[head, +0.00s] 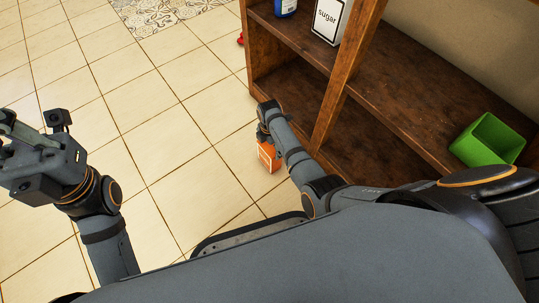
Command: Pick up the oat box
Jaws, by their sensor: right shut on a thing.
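The oat box is an orange box (267,158) with a pale label, below my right arm and close to the front of the wooden shelf. My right gripper (264,141) is shut on the top of the orange box. The arm hides part of the gripper and box, and I cannot tell whether the box touches the floor. My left gripper (15,150) is at the left edge, far from the box; its fingertips are partly cut off, so its opening is unclear.
A wooden shelf (395,130) stands at the right. It bears a white sugar container (328,18), a blue container (285,7) and a green bin (489,141). A small red thing (241,39) lies by its far end. The tiled floor (165,140) between my arms is clear.

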